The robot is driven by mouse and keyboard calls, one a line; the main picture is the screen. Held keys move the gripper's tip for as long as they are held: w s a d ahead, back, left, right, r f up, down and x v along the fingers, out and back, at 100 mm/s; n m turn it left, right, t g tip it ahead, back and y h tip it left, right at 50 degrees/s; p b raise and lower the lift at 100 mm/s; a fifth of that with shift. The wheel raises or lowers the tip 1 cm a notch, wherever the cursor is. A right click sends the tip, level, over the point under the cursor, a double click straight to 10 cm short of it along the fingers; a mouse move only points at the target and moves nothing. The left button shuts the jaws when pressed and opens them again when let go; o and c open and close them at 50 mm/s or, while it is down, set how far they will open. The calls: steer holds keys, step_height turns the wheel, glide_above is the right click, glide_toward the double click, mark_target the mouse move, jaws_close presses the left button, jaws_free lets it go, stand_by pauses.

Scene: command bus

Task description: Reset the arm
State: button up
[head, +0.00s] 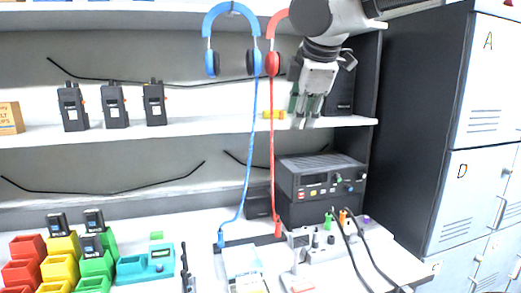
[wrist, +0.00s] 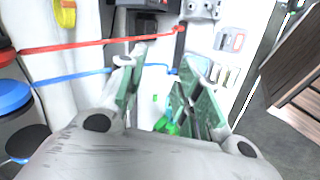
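My gripper (head: 308,112) hangs pointing down in front of the middle shelf, at the end of my raised arm in the upper right of the head view. In the wrist view my gripper (wrist: 165,80) shows two green-padded fingers spread apart. I see nothing held between them; the bench below shows through the gap. In the head view the fingers partly overlap the shelf and the dark items behind them.
Blue headphones (head: 232,40) and partly hidden red headphones (head: 273,60) hang left of my gripper, their cables running down. Several radios (head: 114,106) stand on the shelf (head: 200,132). A power supply (head: 322,178) sits below. A dark locker cabinet (head: 415,120) stands right.

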steer(key=s+d+f+m+g, duration=0.1)
steer(key=s+d+f+m, duration=0.4)
steer(key=d, duration=0.4)
steer(key=s+d+f+m+g, duration=0.1)
steer(key=s+d+f+m, duration=0.5)
steer(key=d, duration=0.3)
steer(key=s+d+f+m+g+h, duration=0.1)
steer(key=s+d+f+m, duration=0.4)
steer(key=d, duration=0.4)
steer(key=shift+s+d+f+m, duration=0.2)
steer(key=shift+f+m, duration=0.4)
steer(key=shift+m, duration=0.7)
